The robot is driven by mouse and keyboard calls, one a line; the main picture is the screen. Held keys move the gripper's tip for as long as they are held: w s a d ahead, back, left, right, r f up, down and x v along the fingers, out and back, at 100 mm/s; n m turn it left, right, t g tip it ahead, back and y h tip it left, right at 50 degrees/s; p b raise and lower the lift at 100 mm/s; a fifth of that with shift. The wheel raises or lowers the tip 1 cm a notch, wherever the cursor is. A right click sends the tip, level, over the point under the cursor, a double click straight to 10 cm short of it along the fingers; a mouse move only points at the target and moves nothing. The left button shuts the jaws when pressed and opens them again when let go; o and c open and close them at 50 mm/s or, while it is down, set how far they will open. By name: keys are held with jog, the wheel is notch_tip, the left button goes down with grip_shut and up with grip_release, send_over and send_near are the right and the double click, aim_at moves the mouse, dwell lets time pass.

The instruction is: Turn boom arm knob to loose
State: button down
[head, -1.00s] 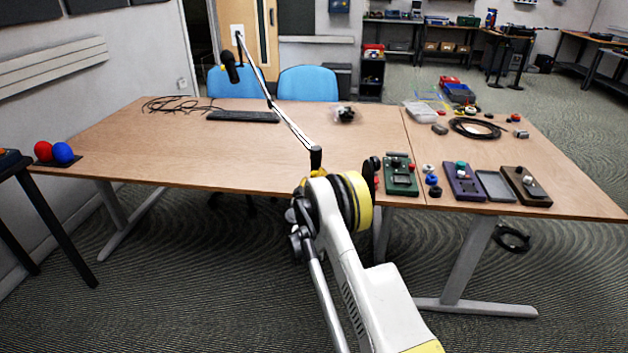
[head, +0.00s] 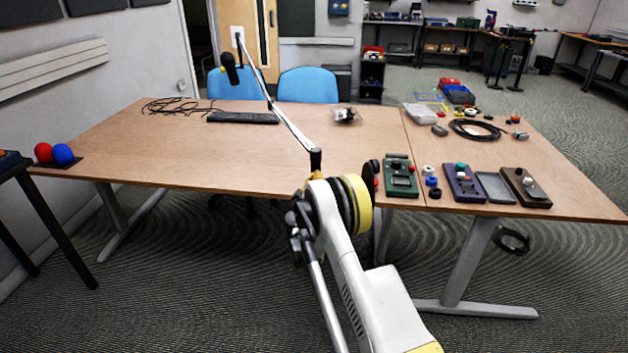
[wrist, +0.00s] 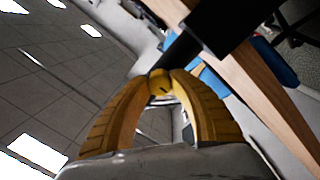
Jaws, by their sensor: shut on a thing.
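The boom arm (head: 290,126) reaches from its clamp end at the table's front edge up and left to a black microphone (head: 230,68). In the wrist view, my gripper (wrist: 161,82) has its two yellow fingers closed around a small yellow knob (wrist: 160,88) with a dark mark on its face. The knob sits at the end of a dark shaft beside the boom arm's black base (wrist: 218,22). In the head view, my own arm hides the knob and most of the gripper.
The wooden table (head: 170,150) bears a black keyboard (head: 242,117), a cable coil (head: 477,130) and several device boxes, including a green one (head: 401,178). Red and blue balls (head: 62,154) are at the left edge. Blue chairs (head: 308,85) stand behind.

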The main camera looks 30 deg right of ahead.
jog(key=c, duration=1.1)
grip_release()
jog(key=v, duration=1.2)
jog(key=shift+r, duration=0.15)
jog(key=s+a+r+m+g+y, duration=0.2)
jog(key=s+r, duration=0.5)
jog(key=r, duration=0.2)
jog(key=s+a+r+m+g+y, duration=0.1)
jog(key=s+r+g+y, duration=0.15)
jog(key=s+r, duration=0.55)
jog(key=s+a+g+y, duration=0.1)
jog(key=s+a, duration=0.3)
jog(key=s, duration=0.4)
jog(key=s+a+g+y, duration=0.1)
jog(key=s+a+y, duration=0.2)
jog(key=s, duration=0.6)
jog(key=s+a+g+y, duration=0.1)
jog(key=s+a+y, duration=0.1)
jog(key=s+a, duration=0.5)
jog(key=shift+s+y, duration=0.35)
jog(key=shift+s, duration=0.5)
